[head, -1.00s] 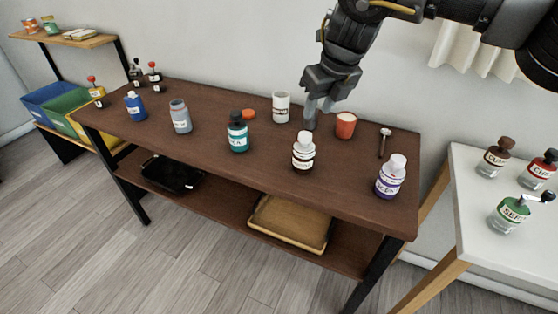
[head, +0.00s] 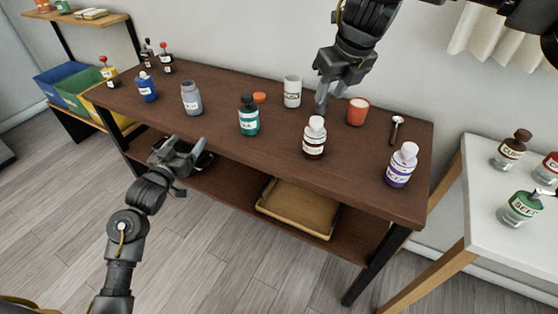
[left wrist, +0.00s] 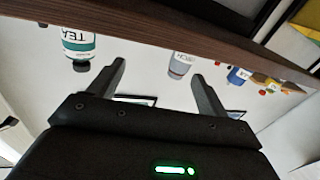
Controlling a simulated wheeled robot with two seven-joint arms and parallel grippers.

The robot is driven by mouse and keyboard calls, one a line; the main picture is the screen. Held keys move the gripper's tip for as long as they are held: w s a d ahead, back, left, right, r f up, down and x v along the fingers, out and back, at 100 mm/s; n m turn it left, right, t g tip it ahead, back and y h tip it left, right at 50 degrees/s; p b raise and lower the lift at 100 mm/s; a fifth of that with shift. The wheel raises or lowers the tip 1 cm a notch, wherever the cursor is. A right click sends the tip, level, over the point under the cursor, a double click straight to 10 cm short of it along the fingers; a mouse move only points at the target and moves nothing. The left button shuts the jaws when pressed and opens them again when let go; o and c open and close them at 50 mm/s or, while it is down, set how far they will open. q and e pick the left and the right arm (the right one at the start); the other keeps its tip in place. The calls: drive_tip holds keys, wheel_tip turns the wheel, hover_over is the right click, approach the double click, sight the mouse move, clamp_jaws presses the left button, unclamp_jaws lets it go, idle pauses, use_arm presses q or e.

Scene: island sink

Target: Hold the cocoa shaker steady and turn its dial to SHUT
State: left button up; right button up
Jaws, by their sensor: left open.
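A dark brown jar (head: 313,146) with a white cap stands upright at the front middle of the brown table. It may be the cocoa shaker, but its label is too small to read and no dial setting shows. My left gripper (head: 191,163) is open and empty in front of the table's front edge, left of the jar and apart from it. Its spread fingers show in the left wrist view (left wrist: 159,72). My right gripper (head: 324,106) points down above the back of the table, behind the jar.
A teal jar (head: 249,120), grey jar (head: 191,104), blue bottle (head: 147,92) and purple-labelled jar (head: 399,172) stand along the table (head: 270,165). A tray (head: 268,218) lies on the lower shelf.

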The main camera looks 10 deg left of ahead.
use_arm(q)
drive_tip(key=d+m+h, duration=0.1)
drive_tip(key=d+h, duration=0.1)
drive_tip(key=d, duration=0.3)
drive_tip(key=d+r+m+g+h, duration=0.1)
drive_tip(key=d+h, duration=0.1)
drive_tip(key=d, duration=0.4)
drive_tip(key=s+d+m+h, duration=0.1)
drive_tip(key=d+m+h, duration=0.1)
drive_tip(key=d, duration=0.3)
drive_tip(key=shift+d+r+g, duration=0.15)
drive_tip(key=shift+d+g, duration=0.25)
drive_tip(key=m+g+h, duration=0.3)
drive_tip(key=m+h, duration=0.1)
approach(307, 145)
drive_tip(key=x, duration=1.1)
drive_tip(key=shift+w, duration=0.15)
drive_tip(key=c, duration=1.1)
